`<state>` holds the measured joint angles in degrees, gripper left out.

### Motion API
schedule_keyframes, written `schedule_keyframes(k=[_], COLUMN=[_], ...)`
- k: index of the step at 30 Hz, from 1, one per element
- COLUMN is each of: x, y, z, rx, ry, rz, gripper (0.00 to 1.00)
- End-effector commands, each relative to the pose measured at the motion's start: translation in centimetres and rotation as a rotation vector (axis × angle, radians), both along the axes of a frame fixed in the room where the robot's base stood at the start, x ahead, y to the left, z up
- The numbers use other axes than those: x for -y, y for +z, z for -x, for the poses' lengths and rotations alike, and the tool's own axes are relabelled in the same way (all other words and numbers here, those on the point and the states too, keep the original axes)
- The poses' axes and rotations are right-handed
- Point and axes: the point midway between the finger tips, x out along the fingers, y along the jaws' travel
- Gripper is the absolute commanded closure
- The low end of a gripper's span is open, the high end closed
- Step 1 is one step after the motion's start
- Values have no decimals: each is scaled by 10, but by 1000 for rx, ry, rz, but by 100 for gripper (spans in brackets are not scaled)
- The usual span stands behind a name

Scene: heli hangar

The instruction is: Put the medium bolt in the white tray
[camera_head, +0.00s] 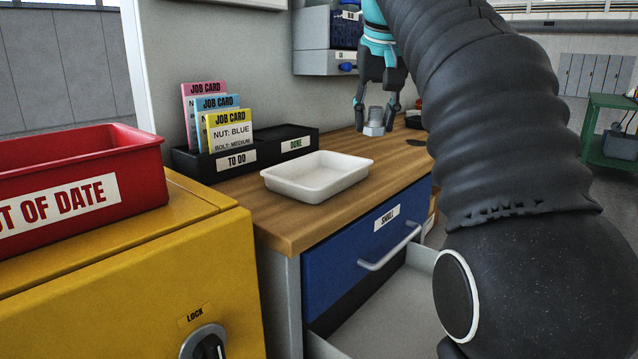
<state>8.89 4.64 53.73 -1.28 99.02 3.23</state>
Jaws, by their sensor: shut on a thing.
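My gripper (375,112) points down over the back part of the wooden bench top, behind and to the right of the white tray. It is shut on a grey metal bolt (374,129), which hangs head down between the fingers. I cannot tell whether the bolt touches the bench or is just above it, and its size is not readable. The white tray (312,190) is shallow, looks empty and sits on the bench near its front left corner.
A black card holder (285,139) marked TO DO and DONE stands behind the tray, with job cards (228,128) in it. A red bin (75,180) sits on a yellow cabinet (130,280) at left. A drawer (375,315) below the blue SMALL drawer (365,250) is open.

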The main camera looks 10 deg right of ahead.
Motion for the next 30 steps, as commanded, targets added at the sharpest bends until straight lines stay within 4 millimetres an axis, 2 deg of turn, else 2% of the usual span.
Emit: schedule_keyframes(k=[12,16,23,30], x=[-56,-69,-77,-77], y=[-49,-60,-71,-103], z=[-59,-74,-83,-83], rx=[-2,-2,0,-1], ry=[9,7,4,3], rz=[0,0,1,0], gripper=[100,100,100,100])
